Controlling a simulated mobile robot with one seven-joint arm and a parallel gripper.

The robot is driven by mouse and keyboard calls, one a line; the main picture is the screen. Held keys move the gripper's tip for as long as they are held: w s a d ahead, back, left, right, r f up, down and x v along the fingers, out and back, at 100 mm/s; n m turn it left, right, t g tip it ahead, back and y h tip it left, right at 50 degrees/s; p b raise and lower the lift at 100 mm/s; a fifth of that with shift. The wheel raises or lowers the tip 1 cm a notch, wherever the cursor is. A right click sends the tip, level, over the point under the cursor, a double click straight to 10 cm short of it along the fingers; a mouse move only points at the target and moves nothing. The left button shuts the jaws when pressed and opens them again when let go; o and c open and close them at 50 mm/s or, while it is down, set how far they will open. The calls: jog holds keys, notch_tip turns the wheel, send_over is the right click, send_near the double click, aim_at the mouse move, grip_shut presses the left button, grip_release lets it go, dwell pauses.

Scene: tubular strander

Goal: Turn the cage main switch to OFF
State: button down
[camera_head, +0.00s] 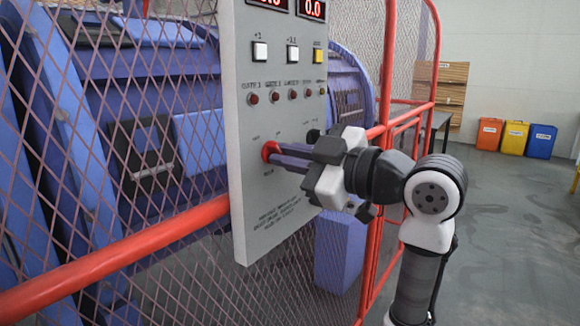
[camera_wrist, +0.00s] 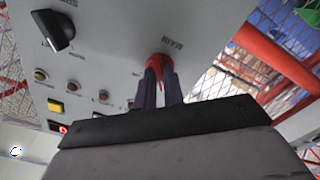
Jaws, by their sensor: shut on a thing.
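The red cage main switch (camera_head: 269,151) sits low on the left side of a grey control panel (camera_head: 270,205). My gripper (camera_head: 280,153) reaches in from the right, and its dark fingers are shut on the red switch. In the wrist view the red switch (camera_wrist: 160,64) shows between the two fingertips (camera_wrist: 160,78), beside the label "MAIN". The fingers cover part of the switch, and the small labels around it are too blurred to read its position. A black rotary knob (camera_wrist: 54,31) sits on the same panel in the wrist view.
Above the switch are a row of red lamps (camera_head: 273,98), two white buttons (camera_head: 260,51) and a yellow button (camera_head: 318,56). Red railing (camera_head: 130,250) and wire mesh fence the blue machine behind the panel. Coloured bins (camera_head: 515,138) stand far right; the floor there is open.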

jog(key=shift+n+b, duration=0.3)
jog(key=shift+n, duration=0.3)
jog(key=c, duration=1.5)
grip_release()
jog(key=shift+d, duration=0.1)
jog(key=b+v, duration=0.1)
jog(key=v, duration=1.2)
jog(key=shift+s+d, duration=0.25)
jog(key=shift+s, duration=0.05)
